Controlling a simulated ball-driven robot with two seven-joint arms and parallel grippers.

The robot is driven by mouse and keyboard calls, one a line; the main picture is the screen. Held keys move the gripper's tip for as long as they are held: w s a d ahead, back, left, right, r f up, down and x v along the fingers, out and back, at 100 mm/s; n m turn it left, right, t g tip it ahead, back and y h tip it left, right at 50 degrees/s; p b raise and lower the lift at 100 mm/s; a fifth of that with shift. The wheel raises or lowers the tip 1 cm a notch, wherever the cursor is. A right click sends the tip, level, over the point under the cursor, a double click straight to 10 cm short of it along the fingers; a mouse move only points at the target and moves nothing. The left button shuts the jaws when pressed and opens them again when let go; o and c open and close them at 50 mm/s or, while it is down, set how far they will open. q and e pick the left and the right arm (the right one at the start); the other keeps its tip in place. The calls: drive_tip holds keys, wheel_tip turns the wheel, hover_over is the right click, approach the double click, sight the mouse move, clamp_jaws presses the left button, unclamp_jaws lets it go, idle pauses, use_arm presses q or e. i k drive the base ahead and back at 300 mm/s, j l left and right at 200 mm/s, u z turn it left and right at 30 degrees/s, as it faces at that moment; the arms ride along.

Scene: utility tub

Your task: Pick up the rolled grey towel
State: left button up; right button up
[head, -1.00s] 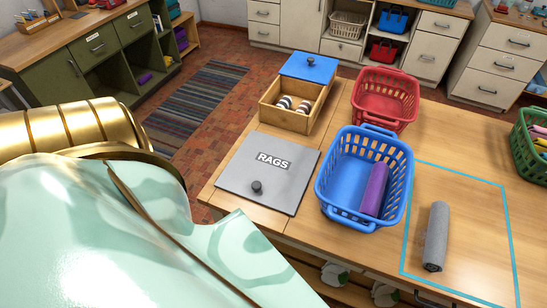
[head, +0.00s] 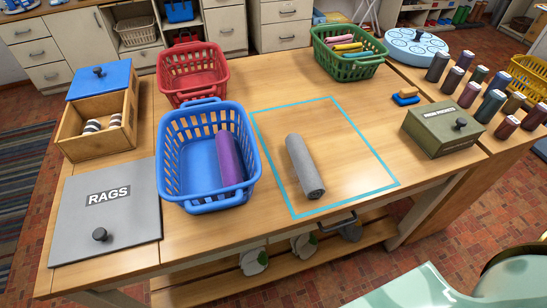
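The rolled grey towel (head: 303,167) lies on the wooden table inside a blue taped rectangle (head: 388,186), near its left side. It lies lengthwise, its rolled end facing the front edge. Nothing touches it. Neither gripper shows in the head view. Only a pale green and gold part of my own body shows at the bottom right corner.
Left of the towel stands a blue basket (head: 181,186) holding a purple roll (head: 229,160). A red basket (head: 190,76), wooden box (head: 75,133) and grey RAGS lid (head: 130,214) are farther left. A green basket (head: 342,69) and green box (head: 431,139) stand right. The taped area is otherwise clear.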

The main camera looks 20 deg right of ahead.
sight(312, 185)
drive_tip(key=l+u, duration=0.45)
drive_tip(key=l, duration=0.3)
drive_tip(key=k+l+u, duration=0.15)
drive_tip(key=l+u, duration=0.3)
drive_tip(key=l, duration=0.25)
